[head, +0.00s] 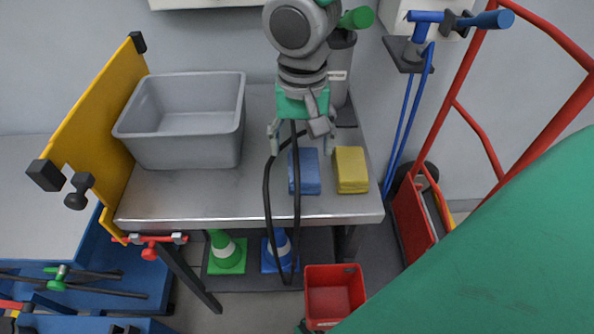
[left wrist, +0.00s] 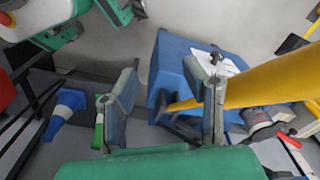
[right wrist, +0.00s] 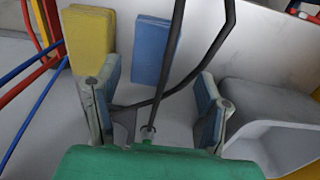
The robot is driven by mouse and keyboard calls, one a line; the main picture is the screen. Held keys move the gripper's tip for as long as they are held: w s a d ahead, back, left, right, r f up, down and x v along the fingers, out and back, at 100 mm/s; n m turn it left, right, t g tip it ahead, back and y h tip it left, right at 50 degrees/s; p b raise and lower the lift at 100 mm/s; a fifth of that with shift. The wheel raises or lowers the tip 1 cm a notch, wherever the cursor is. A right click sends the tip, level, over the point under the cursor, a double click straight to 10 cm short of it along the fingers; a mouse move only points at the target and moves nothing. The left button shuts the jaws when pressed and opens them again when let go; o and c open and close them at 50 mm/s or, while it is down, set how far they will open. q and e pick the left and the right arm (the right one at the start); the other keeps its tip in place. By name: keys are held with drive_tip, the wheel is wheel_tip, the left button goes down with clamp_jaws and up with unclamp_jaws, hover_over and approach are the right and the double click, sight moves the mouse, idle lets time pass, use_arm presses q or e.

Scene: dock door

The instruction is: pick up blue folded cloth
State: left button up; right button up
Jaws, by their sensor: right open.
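The blue folded cloth (head: 309,172) lies flat on the grey metal table, beside the yellow folded cloth (head: 351,170). My right gripper (head: 301,138) is open above the table, with its fingers near the far end of the blue cloth. In the right wrist view the blue cloth (right wrist: 153,52) lies beyond the open fingers (right wrist: 155,108), apart from them, with nothing gripped. A black cable crosses in front of part of the cloth. My left gripper (left wrist: 168,92) shows only in the left wrist view, open and empty, away from the cloths.
A grey bin (head: 190,145) stands on the table's left, next to a yellow panel (head: 95,125). A dark cylinder stands behind my gripper. Below are a green cone (head: 226,252), a blue cone (head: 279,250) and a red bin (head: 333,295). A red hand truck (head: 458,110) stands right.

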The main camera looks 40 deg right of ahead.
sight(305, 165)
drive_tip(key=f, duration=0.1)
drive_tip(key=d+f, duration=0.1)
drive_tip(key=d+f+b, duration=0.1)
drive_tip(key=f, duration=0.1)
drive_tip(key=shift+w, duration=0.15)
drive_tip(key=f, duration=0.1)
drive_tip(key=f+b, duration=0.1)
drive_tip(key=f, duration=0.1)
drive_tip(key=shift+w+a+f, duration=0.2)
drive_tip(key=shift+w+f, duration=0.05)
drive_tip(key=shift+a+f, duration=0.1)
drive_tip(key=shift+a, duration=0.5)
drive_tip(key=shift+d, duration=0.3)
drive_tip(key=c, duration=0.9)
drive_tip(key=shift+s+d, duration=0.15)
drive_tip(key=shift+d, duration=0.15)
drive_tip(key=shift+c, duration=0.2)
use_arm(q)
drive_tip(key=shift+d+f, duration=0.3)
drive_tip(key=shift+f, duration=0.3)
drive_tip(key=shift+d+f, duration=0.3)
drive_tip(key=shift+f, duration=0.25)
